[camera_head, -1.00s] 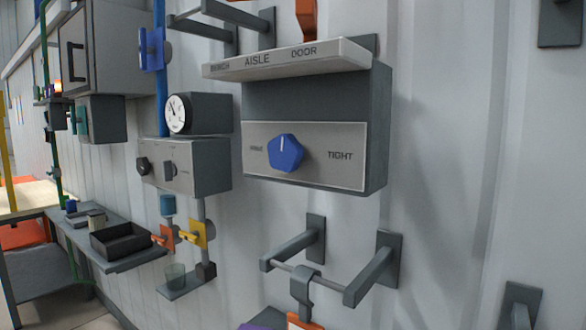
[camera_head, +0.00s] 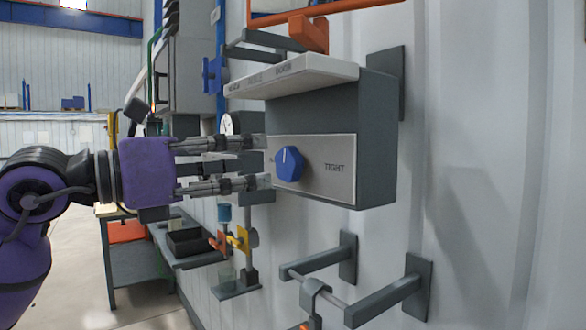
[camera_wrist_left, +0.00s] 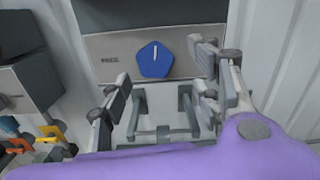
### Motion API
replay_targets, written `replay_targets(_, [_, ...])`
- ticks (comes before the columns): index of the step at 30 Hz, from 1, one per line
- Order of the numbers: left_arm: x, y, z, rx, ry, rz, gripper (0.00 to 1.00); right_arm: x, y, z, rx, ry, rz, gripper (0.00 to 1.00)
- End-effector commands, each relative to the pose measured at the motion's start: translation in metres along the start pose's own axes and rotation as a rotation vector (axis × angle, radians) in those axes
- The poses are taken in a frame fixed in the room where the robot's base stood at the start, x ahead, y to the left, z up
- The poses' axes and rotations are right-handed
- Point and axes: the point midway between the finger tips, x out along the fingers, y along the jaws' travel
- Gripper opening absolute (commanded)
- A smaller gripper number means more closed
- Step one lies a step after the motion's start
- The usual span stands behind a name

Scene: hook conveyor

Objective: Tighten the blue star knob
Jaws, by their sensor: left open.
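The blue star knob (camera_head: 289,163) sits on the pale front plate (camera_head: 335,165) of a grey wall box, left of the word TIGHT. Its white mark points up. My left gripper (camera_head: 267,163) comes in from the left, open, with its fingertips close to the knob's left side in the head view. In the left wrist view the knob (camera_wrist_left: 156,59) shows ahead, beyond and between the open fingers (camera_wrist_left: 165,75), with nothing held. I cannot tell whether a finger touches the plate. My right gripper is not in view.
A labelled shelf (camera_head: 290,75) juts out above the knob plate. Below it, a wall bracket with a rod (camera_head: 323,297) sticks out. A gauge (camera_head: 227,124), yellow valve handle (camera_head: 242,238) and black tray (camera_head: 188,242) lie to the left. The wall at right is mostly clear.

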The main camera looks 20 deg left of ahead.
Motion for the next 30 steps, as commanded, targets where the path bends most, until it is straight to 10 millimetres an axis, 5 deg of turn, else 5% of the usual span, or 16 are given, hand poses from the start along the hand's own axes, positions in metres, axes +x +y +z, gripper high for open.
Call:
replay_targets(5, [0.008,0.005,-0.005,-0.022,0.027,0.02,0.58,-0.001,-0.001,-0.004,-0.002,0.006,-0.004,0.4])
replay_targets(18, [0.068,0.005,-0.006,-0.023,0.024,0.016,0.58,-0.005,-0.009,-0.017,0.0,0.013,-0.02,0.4])
replay_targets(30, [0.078,0.006,-0.009,-0.023,0.027,0.017,0.58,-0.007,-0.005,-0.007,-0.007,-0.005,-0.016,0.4])
